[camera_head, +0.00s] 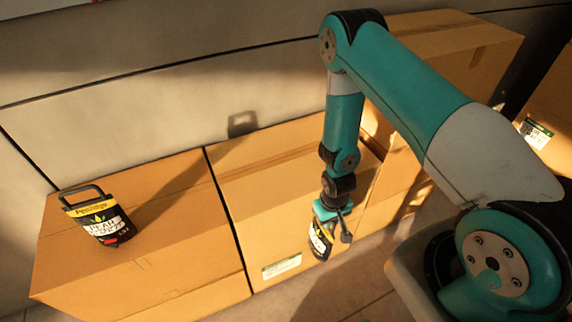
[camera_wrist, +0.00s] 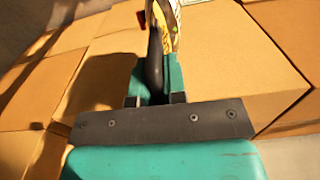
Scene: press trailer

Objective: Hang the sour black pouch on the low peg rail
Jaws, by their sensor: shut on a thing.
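My gripper (camera_head: 332,212) is shut on a small black pouch (camera_head: 320,241) with a yellow and white label. The pouch hangs below the jaws, in front of the middle cardboard box. In the wrist view, my gripper (camera_wrist: 157,88) has the pouch's black handle between its teal fingers, and part of the pouch (camera_wrist: 166,24) shows at the top edge. Its label is too small to read, so I cannot tell if it is the sour one. No peg rail is in view.
Another black pouch (camera_head: 98,219) with a handle and a yellow band stands on the left cardboard box (camera_head: 160,255). The middle box (camera_head: 255,180) has a clear top. More boxes (camera_head: 455,45) stand at the right. A pale panelled wall (camera_head: 130,110) runs behind.

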